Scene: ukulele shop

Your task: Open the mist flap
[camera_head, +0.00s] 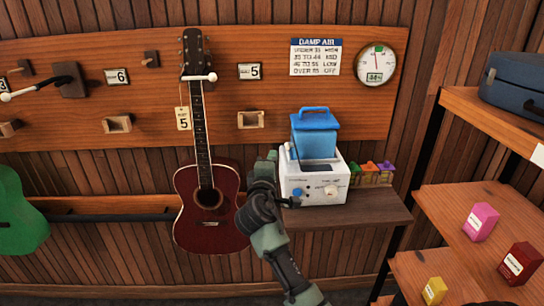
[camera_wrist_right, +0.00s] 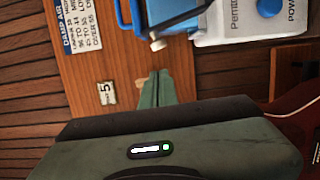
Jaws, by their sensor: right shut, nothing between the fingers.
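The humidifier is a white box (camera_head: 315,180) with a blue tank (camera_head: 317,138) and a raised blue handle on top. It stands on a small dark wooden table. I cannot pick out the mist flap for certain. In the right wrist view, a dark bar with a pale round tip (camera_wrist_right: 157,43) sticks out beside the blue tank part (camera_wrist_right: 168,12); it may be the flap's lever. My right gripper (camera_head: 272,156) is just left of the humidifier at tank-base height. Its fingers (camera_wrist_right: 165,88) are shut and empty, apart from the pale tip in the right wrist view. My left gripper is out of view.
A red ukulele (camera_head: 208,205) hangs on the wall panel left of my right arm. Small coloured items (camera_head: 372,172) stand right of the humidifier on the table (camera_head: 370,210). A wooden shelf (camera_head: 455,215) with small boxes is at the right. A gauge (camera_head: 376,65) hangs above.

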